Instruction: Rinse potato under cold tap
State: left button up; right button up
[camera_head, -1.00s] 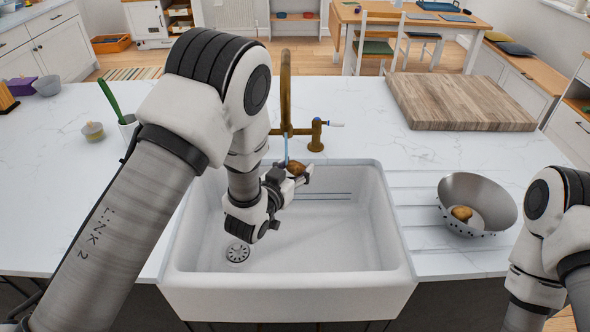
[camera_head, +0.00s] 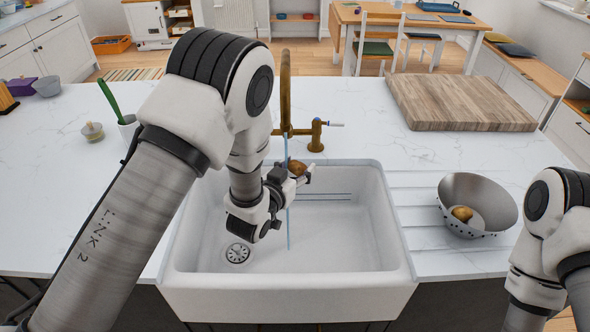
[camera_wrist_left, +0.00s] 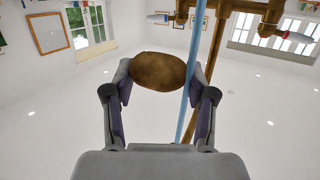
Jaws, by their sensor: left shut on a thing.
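A brown potato (camera_head: 297,168) is held by my left gripper (camera_head: 293,178) over the back of the white sink (camera_head: 335,235). My left gripper is shut on it; the potato also shows between the fingers in the left wrist view (camera_wrist_left: 158,72). The brass tap (camera_head: 286,95) stands behind the sink. A thin blue water stream (camera_head: 289,225) runs from its spout down to the sink floor. In the left wrist view the stream (camera_wrist_left: 193,75) passes at the potato's right side; whether it touches the skin is hard to tell. My right gripper is not in view.
A metal colander (camera_head: 478,190) with another potato (camera_head: 462,213) in it stands right of the sink. A wooden board (camera_head: 458,100) lies at the back right.

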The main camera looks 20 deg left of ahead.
pick_arm(q)
jog(key=shift+s+a, duration=0.35)
jog(key=s+d+p, duration=0.5)
jog(key=p, duration=0.5)
jog(key=shift+s+d, duration=0.3)
jog(key=shift+d, duration=0.1)
dwell(0.5)
dwell(1.2)
